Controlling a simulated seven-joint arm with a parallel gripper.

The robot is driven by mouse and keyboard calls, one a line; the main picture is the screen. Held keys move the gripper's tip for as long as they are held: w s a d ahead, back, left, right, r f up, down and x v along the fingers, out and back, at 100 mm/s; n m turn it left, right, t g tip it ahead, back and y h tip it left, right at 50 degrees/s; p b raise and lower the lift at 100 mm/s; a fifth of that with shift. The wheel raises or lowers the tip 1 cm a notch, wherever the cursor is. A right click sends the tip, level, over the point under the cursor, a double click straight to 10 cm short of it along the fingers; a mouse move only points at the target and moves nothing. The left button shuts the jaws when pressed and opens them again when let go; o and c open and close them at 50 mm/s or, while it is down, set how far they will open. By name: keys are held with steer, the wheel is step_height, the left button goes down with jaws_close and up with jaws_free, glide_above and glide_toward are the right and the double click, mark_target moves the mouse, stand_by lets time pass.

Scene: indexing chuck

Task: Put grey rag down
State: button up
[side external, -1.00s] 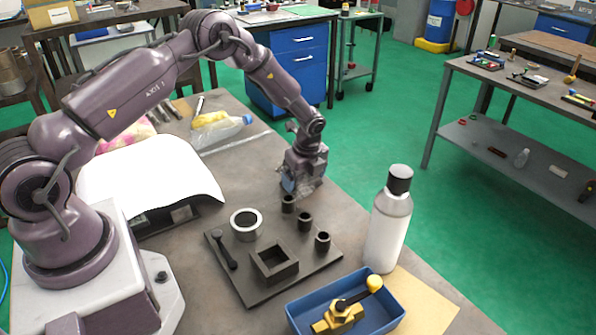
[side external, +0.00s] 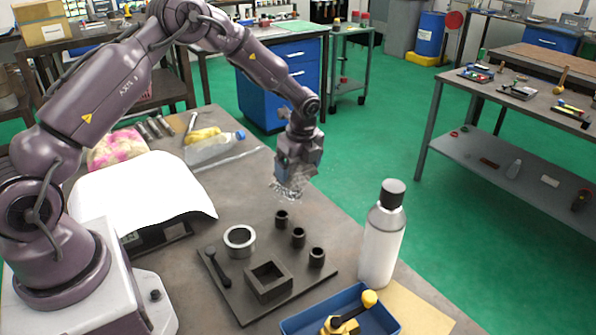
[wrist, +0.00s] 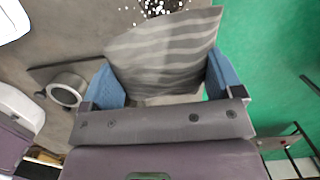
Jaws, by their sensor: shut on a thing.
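The grey rag (wrist: 165,58), a striped grey cloth, is between the two blue fingers of my gripper (wrist: 165,85) in the wrist view. My gripper is shut on it. In the side external view my gripper (side external: 294,172) points down above the far right part of the grey workbench (side external: 330,205), beyond the dark fixture plate. The rag is hard to make out there. White and silvery speckles (side external: 288,190) show just under the fingers; similar speckles (wrist: 150,8) on a dark patch show past the rag's edge in the wrist view.
The dark plate (side external: 232,293) carries a metal ring (side external: 240,240), a square block (side external: 268,282) and small black cups. A white bottle (side external: 380,250) and blue tray (side external: 300,325) stand at front right. A clear bottle (side external: 210,150) lies behind. The bench's right edge is close to my gripper.

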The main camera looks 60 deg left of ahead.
stand_by(0.4)
steer(key=shift+r, duration=0.15)
steer(key=r, duration=0.1)
steer(key=a+r, duration=0.1)
steer(key=r, duration=0.1)
steer(key=shift+s+a+r, duration=0.3)
steer(key=shift+s+r, duration=0.55)
steer(key=s+d, duration=0.3)
steer(key=s, duration=2.2)
glide_above(242, 211)
steer(key=f, duration=0.9)
steer(key=shift+s+d+f, duration=0.2)
steer(key=shift+d+f, duration=0.05)
steer(key=shift+d, duration=0.1)
steer(key=shift+w+a+f, duration=0.1)
steer(key=shift+w+f, duration=0.05)
steer(key=shift+f, duration=1.55)
